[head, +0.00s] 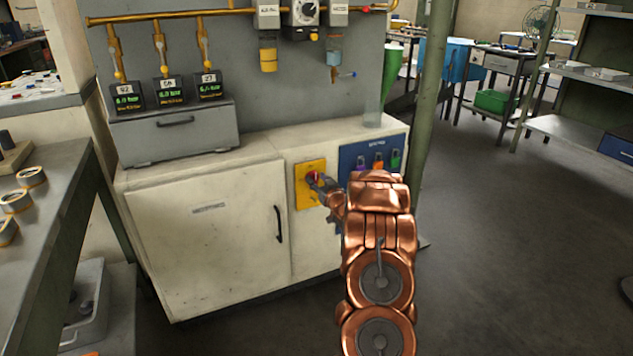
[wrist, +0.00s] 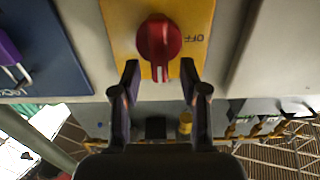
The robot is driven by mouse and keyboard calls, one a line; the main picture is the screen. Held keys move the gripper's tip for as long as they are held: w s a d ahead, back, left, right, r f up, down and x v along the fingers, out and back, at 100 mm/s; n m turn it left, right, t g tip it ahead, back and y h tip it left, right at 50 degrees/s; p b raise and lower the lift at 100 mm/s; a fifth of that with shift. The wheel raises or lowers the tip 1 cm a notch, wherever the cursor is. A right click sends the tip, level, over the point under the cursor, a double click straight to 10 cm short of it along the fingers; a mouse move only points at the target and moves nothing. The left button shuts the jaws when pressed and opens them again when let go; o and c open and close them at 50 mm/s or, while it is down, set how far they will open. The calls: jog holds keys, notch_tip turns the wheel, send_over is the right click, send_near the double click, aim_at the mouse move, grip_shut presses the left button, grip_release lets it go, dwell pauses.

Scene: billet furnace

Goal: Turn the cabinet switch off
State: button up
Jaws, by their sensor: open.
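The cabinet switch is a red rotary knob (wrist: 158,42) on a yellow plate (wrist: 200,14), which carries an "OFF" mark to the right of the knob in the wrist view. In the head view the yellow plate (head: 303,195) is on the front of the cream cabinet (head: 215,225), and the red knob (head: 312,177) is partly hidden by my gripper. My gripper (wrist: 160,75) is open, with one dark finger on either side below the knob in the wrist view. The fingertips are close to the knob; I cannot tell whether they touch it. In the head view my gripper (head: 322,186) is right at the plate.
A blue panel (head: 362,157) with coloured padlocks is right of the plate. A cabinet door handle (head: 278,224) is to the left. A grey box with gauges (head: 178,135) stands on the cabinet. A workbench (head: 55,190) is at the left. Open floor (head: 520,240) lies right.

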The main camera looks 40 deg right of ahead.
jog(key=shift+w+d, duration=0.1)
jog(key=shift+w, duration=0.25)
grip_shut()
dwell(0.3)
